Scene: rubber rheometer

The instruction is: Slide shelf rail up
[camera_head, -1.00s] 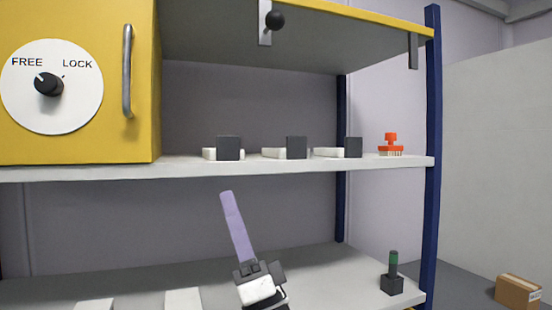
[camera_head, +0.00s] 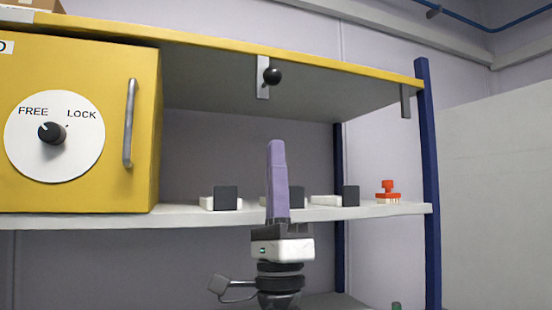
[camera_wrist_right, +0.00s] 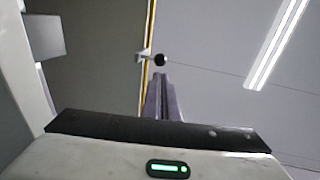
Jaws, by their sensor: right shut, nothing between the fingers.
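The shelf rail (camera_head: 350,63) is the yellow strip along the front edge of the top shelf. A metal bracket (camera_head: 262,90) with a round black knob (camera_head: 273,76) hangs from it. My right gripper (camera_head: 276,143) is shut and empty, its purple fingers pointing up below the knob, apart from it. In the right wrist view the fingers (camera_wrist_right: 162,78) point toward the knob (camera_wrist_right: 160,60), and the yellow rail (camera_wrist_right: 147,70) runs beside it. A second bracket (camera_head: 405,101) hangs near the right post. My left gripper is out of view.
A yellow cabinet (camera_head: 90,85) with a FREE/LOCK dial (camera_head: 52,133) and a handle (camera_head: 129,122) stands left. A blue post (camera_head: 430,180) stands right.

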